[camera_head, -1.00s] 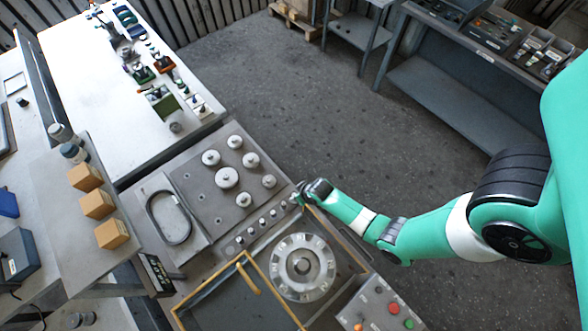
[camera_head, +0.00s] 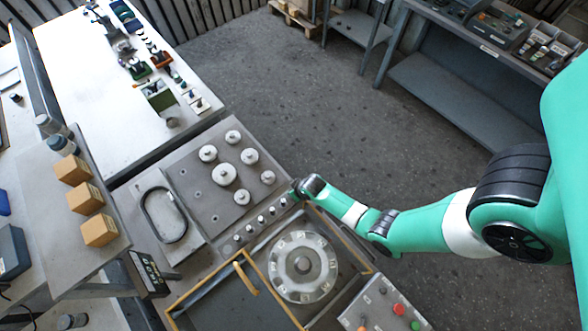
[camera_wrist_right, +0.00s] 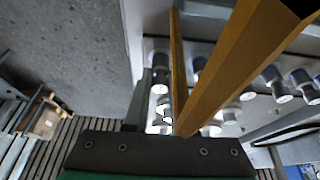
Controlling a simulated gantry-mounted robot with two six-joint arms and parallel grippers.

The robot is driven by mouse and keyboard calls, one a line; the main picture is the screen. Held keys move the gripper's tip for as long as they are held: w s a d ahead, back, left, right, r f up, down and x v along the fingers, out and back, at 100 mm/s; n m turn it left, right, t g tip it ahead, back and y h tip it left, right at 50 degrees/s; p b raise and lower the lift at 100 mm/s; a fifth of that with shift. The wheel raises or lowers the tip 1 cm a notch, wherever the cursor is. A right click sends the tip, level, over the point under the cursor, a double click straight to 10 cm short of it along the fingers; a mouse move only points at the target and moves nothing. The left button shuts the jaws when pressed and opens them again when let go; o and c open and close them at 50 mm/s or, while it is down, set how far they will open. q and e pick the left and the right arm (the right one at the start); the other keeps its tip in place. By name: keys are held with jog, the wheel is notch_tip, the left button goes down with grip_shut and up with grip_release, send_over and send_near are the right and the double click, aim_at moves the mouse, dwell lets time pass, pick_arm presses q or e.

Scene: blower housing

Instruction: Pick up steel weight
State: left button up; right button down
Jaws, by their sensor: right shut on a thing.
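Steel weights with knobs stand on the grey plate: larger ones such as the one at its middle (camera_head: 223,173), and a row of small ones (camera_head: 261,220) along its near right edge. My right gripper (camera_head: 297,191) is at the right end of the small row, shut on a small steel weight there. The held weight is mostly hidden by the fingers. The left gripper is not in view.
A round slotted metal rotor (camera_head: 303,266) sits just below the gripper, beside a yellow-edged bay (camera_head: 215,290). A button panel (camera_head: 385,308) is at lower right. Cardboard-coloured boxes (camera_head: 87,198) stand on a grey shelf at left. Open floor lies above the arm.

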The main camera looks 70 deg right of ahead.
notch_tip(320, 180, up, 10)
jog(key=p, duration=0.9)
jog(key=shift+r, duration=0.1)
